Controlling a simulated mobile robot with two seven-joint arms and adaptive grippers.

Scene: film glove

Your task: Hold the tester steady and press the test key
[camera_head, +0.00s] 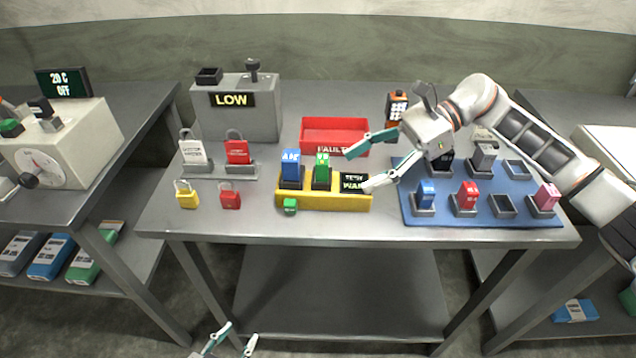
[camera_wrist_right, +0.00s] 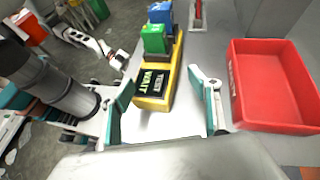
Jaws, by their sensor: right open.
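The yellow tester (camera_head: 325,201) sits on the middle table, with a blue block (camera_head: 291,166) and a green block (camera_head: 322,169) upright in it. Its dark display (camera_head: 354,182) has green and white text, seemingly a "WAIT" line. A small green key (camera_head: 289,205) is at its front left. My right gripper (camera_head: 360,167) is open and empty beside the tester's display end. In the right wrist view, the tester (camera_wrist_right: 152,103) lies ahead between the spread fingers (camera_wrist_right: 160,80), nearer the left one; contact is unclear. My left gripper (camera_head: 233,341) is open and empty, low before the table.
A red bin (camera_head: 335,131) stands behind the tester. A blue mat (camera_head: 480,215) with several blocks and holders lies right, below my right arm. Padlocks, including a yellow one (camera_head: 187,200), and a grey "LOW" box (camera_head: 236,120) are left. The table front near the tester is clear.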

